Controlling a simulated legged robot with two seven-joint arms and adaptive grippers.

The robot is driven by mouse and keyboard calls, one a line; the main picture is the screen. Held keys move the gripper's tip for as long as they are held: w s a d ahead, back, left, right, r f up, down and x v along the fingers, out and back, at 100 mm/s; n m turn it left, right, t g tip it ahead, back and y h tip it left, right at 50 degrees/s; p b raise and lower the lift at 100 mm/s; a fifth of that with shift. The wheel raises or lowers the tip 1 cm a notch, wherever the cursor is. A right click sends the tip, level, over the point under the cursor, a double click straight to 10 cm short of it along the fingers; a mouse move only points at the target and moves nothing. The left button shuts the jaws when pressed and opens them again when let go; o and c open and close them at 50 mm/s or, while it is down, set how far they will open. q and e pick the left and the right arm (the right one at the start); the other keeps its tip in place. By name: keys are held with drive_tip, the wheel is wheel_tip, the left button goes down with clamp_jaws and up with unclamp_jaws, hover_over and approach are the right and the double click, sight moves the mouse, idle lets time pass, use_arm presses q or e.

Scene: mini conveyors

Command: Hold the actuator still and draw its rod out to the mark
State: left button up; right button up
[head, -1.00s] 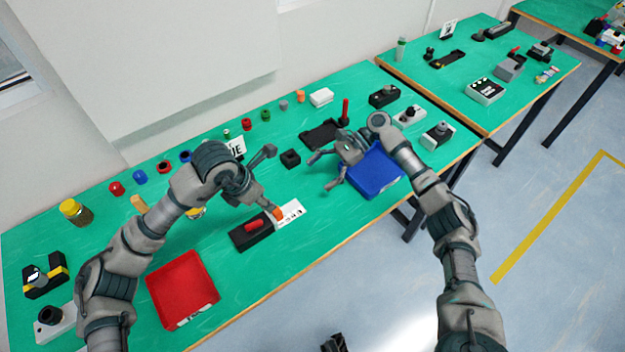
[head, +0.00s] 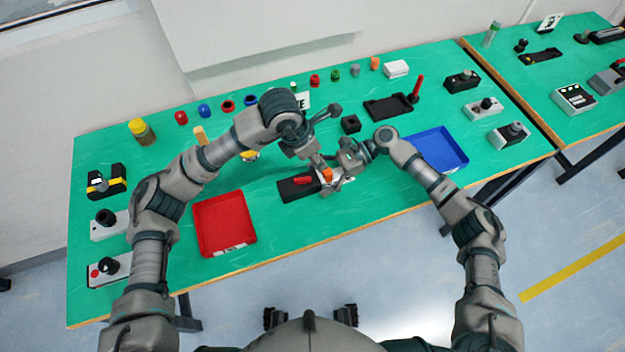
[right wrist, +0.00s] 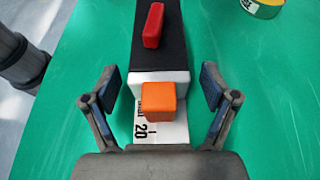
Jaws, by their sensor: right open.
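The actuator (head: 291,190) is a black block with a red handle (head: 303,180) on top, flat on the green table. In the right wrist view, the actuator (right wrist: 158,50) has a silver end face (right wrist: 174,79). The orange rod end (right wrist: 159,100) sits close against that face, over a white scale strip (right wrist: 178,134) printed "20". My right gripper (right wrist: 161,82) is open, its fingers either side of the rod end and apart from it. My left gripper (head: 328,135) is open and empty, hanging over the table just behind the actuator.
A red tray (head: 226,222) lies left of the actuator and a blue tray (head: 437,150) to the right. A small black block (head: 351,123) and a black fixture (head: 388,107) stand behind. Several coloured caps line the back edge.

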drive_tip(key=shift+x, duration=1.35)
drive_tip(key=shift+d, duration=0.1)
drive_tip(key=shift+c, duration=1)
clamp_jaws()
drive_tip(key=shift+f, duration=0.2)
